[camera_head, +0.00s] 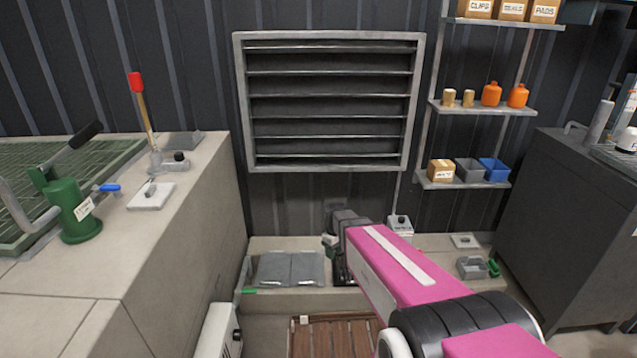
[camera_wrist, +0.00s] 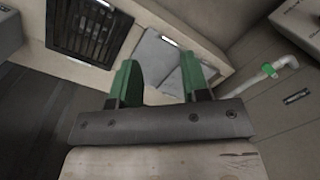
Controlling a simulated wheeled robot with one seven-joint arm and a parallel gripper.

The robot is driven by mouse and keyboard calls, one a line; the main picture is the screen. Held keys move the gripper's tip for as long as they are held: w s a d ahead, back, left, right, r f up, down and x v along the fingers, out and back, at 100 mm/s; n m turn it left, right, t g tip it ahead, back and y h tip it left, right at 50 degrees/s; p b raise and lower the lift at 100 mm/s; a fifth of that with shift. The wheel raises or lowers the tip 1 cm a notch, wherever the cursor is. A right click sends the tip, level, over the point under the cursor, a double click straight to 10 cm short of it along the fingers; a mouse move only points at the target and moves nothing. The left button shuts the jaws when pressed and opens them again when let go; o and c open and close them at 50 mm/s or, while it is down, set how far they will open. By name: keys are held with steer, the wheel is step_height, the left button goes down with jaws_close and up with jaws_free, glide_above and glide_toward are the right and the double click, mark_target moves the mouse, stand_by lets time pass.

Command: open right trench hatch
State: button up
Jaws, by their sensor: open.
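Two flat grey hatch panels lie side by side in the low concrete ledge in the head view, the right trench hatch (camera_head: 308,267) and the left panel (camera_head: 272,268). Both look shut. My gripper (camera_head: 333,256) is just right of the right panel and seems to be above the ledge. In the wrist view my gripper (camera_wrist: 160,80) has its two green fingers spread with nothing between them. A grey hatch panel (camera_wrist: 153,55) with a small pale bar near its edge shows beyond the fingers. The fingers hide part of the panels; I see no contact.
A pipe with a green-handled valve (camera_head: 248,291) stands left of the panels; it also shows in the wrist view (camera_wrist: 268,71). A brown slatted grate (camera_head: 332,338) lies in front of the ledge. A concrete block (camera_head: 190,220) rises at left, a dark cabinet (camera_head: 570,225) at right.

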steer(key=s+d+r+m+t, duration=0.1)
steer(key=s+d+r+m, duration=0.7)
steer(key=s+r, duration=0.3)
steer(key=n+g, duration=0.2)
steer(key=n, duration=1.5)
glide_above(307, 279)
steer(key=s, duration=0.3)
step_height(307, 279, down, 25)
steer(key=f, duration=0.3)
steer(key=s+f, duration=0.1)
steer(key=f, duration=0.2)
steer(key=s+f, duration=0.1)
steer(key=f, duration=0.3)
steer(key=shift+f, duration=0.1)
jaws_close()
